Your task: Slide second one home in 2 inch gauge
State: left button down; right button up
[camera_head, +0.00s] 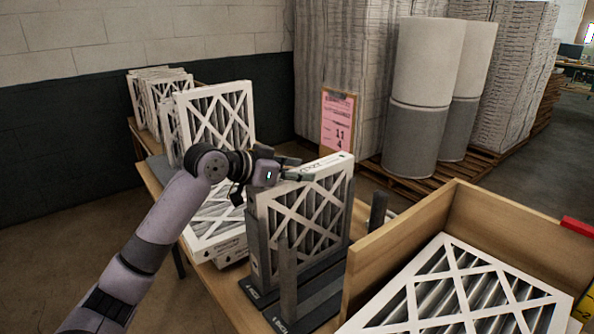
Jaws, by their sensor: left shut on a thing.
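A white-framed pleated filter (312,210) with a diagonal lattice stands upright in a dark grey gauge (310,304) on the wooden bench. Small white labels on the gauge's front ends are too small to read surely. Whether the filter's lower edge is fully seated cannot be told. My right gripper is out of view.
An open wooden box (403,242) at the right holds another lattice filter (455,291). More filters (216,118) stand at the bench's far left, and some lie flat (215,229) behind my arm. A pink sign (338,121) stands behind the gauge. Wrapped pallets and tall cylinders are beyond.

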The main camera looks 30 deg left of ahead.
pick_arm(q)
jog(key=c, duration=1)
grip_release()
jog(key=shift+o, duration=0.2)
jog(key=v, duration=1.2)
jog(key=shift+f, duration=0.1)
